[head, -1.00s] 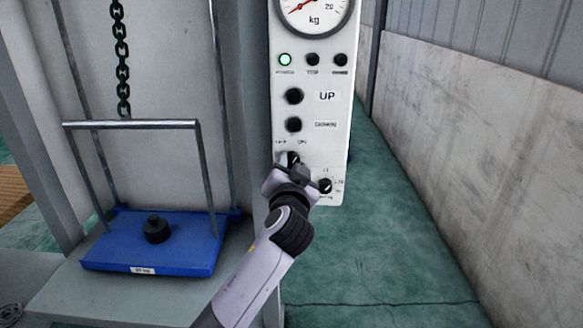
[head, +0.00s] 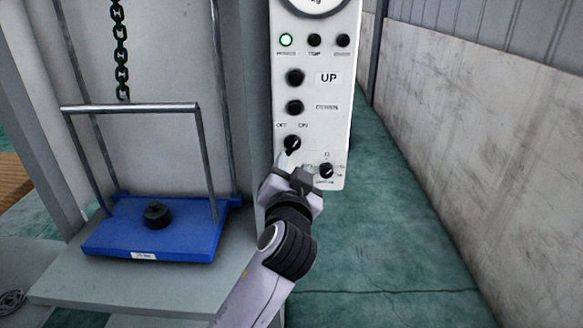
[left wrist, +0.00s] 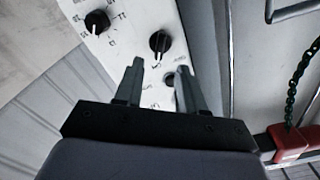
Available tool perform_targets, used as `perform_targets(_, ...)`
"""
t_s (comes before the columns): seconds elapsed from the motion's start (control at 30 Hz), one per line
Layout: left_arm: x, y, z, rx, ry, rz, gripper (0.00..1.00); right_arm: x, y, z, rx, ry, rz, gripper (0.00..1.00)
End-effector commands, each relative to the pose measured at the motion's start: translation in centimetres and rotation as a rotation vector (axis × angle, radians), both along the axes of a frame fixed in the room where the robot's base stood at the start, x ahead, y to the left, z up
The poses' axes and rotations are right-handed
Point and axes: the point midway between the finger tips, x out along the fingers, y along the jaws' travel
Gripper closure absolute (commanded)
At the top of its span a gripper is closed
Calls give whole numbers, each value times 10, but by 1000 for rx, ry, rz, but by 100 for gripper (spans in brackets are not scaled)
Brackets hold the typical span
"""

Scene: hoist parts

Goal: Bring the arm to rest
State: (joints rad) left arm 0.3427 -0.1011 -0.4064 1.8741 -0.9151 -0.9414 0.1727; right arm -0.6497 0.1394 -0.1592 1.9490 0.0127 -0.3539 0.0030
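My left gripper (head: 294,168) is just below the OFF/ON knob (head: 292,143) on the white control panel (head: 309,122). Its two fingers are apart with nothing between them, as the left wrist view (left wrist: 160,74) also shows. The black knob (left wrist: 160,42) lies beyond the fingertips there, apparently clear of them. The knob's pointer seems turned towards ON. A second knob (head: 326,170) sits lower right, close to the gripper. A lamp (head: 286,40) glows green. The UP button (head: 295,77) and the button under it (head: 295,107) are uncovered. My right gripper is out of view.
Left of the panel, a blue platform (head: 110,240) with a metal frame carries a black weight (head: 157,215). A green chain (head: 120,50) hangs behind it. A concrete wall (head: 470,130) runs along the right, with open green floor (head: 385,250) before it.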

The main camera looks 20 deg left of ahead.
Motion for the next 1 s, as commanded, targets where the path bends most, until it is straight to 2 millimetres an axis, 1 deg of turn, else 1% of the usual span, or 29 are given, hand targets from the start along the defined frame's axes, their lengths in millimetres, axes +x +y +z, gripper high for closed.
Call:
perform_targets(0.2,0,0,0,0,0,0,61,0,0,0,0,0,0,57)
perform_targets(0.27,-1,2,-4,-5,10,2,61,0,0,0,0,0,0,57)
perform_targets(0.37,-9,10,-25,-37,66,9,61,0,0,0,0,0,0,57)
perform_targets(0.47,-30,26,-66,-101,181,25,61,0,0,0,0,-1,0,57)
perform_targets(0.5,-42,33,-86,-133,241,32,61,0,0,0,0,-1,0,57)
perform_targets(0.57,-63,44,-116,-182,337,41,61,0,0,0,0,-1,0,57)
perform_targets(0.6,-79,50,-135,-213,401,45,61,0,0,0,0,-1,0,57)
perform_targets(0.67,-104,57,-161,-259,494,50,61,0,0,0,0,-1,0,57)
perform_targets(0.7,-121,61,-176,-287,555,51,61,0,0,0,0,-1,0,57)
perform_targets(0.77,-149,66,-197,-326,650,52,61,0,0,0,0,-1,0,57)
perform_targets(0.8,-168,69,-209,-350,709,50,61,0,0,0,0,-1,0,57)
perform_targets(0.83,-182,70,-217,-366,753,48,61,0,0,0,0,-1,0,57)
perform_targets(0.87,-196,71,-223,-382,796,45,61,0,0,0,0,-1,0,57)
perform_targets(0.9,-214,72,-231,-401,849,39,61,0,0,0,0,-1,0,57)
perform_targets(0.97,-238,73,-240,-426,924,31,61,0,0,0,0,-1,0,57)
perform_targets(1.0,-254,73,-245,-441,969,25,61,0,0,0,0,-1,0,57)
